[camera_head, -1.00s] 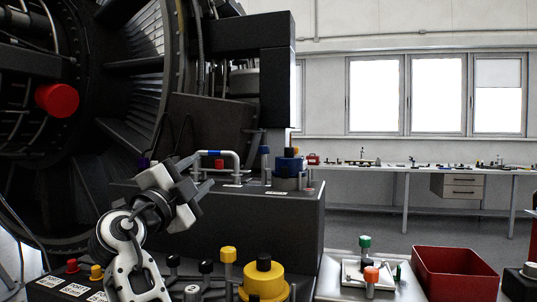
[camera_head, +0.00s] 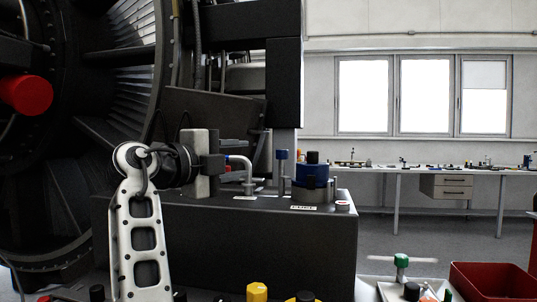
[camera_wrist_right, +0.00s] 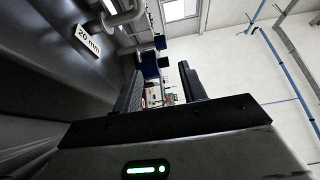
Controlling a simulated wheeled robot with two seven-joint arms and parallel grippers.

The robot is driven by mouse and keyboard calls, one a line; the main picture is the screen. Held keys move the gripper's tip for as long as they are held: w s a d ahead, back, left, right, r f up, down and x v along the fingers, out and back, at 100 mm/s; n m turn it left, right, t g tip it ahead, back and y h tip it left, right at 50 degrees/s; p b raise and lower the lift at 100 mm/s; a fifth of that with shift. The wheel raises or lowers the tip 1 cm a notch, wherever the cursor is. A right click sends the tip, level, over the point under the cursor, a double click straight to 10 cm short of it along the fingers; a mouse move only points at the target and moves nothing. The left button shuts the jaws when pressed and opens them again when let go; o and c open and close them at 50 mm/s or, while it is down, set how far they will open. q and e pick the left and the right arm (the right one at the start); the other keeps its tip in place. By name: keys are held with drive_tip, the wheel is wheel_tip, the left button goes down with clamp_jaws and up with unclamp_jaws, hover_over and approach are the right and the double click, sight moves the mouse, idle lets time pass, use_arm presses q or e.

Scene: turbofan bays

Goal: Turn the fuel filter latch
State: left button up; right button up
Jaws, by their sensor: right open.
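A blue cylinder with a black knob on top (camera_head: 311,176) stands on a grey collar on the dark box. A thin post with a blue cap (camera_head: 282,160) stands just left of it. I cannot tell for sure which part is the fuel filter latch. My right gripper (camera_head: 222,165) is left of both, level with them, at the bent metal pipe (camera_head: 246,168), whose left part it hides. I cannot tell whether it touches the pipe. In the right wrist view the fingers (camera_wrist_right: 162,82) are apart with nothing held; dark blue blocks (camera_wrist_right: 152,66) show beyond. My left gripper is out of view.
The turbofan (camera_head: 90,130) fills the left. A black frame (camera_head: 285,95) stands behind the cylinder. A yellow knob (camera_head: 257,291), white tray (camera_head: 395,291) and red bin (camera_head: 495,280) are in front.

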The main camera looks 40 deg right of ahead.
sight(278, 154)
drive_tip(key=shift+w+d+r, duration=0.1)
drive_tip(key=shift+w+d, duration=0.35)
drive_tip(key=shift+d, duration=0.1)
drive_tip(key=d+p, duration=0.1)
drive_tip(key=d, duration=0.3)
drive_tip(key=w+d+p, duration=0.1)
drive_tip(key=d, duration=0.4)
drive_tip(key=d+p, duration=0.1)
drive_tip(key=d, duration=0.3)
drive_tip(key=shift+w+d+r+p, duration=0.1)
drive_tip(key=shift+w+d+p, duration=0.2)
drive_tip(key=shift+d, duration=0.1)
drive_tip(key=shift+w+d, duration=0.1)
drive_tip(key=shift+d, duration=0.35)
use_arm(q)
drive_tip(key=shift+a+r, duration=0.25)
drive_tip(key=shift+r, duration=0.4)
use_arm(e)
clamp_jaws()
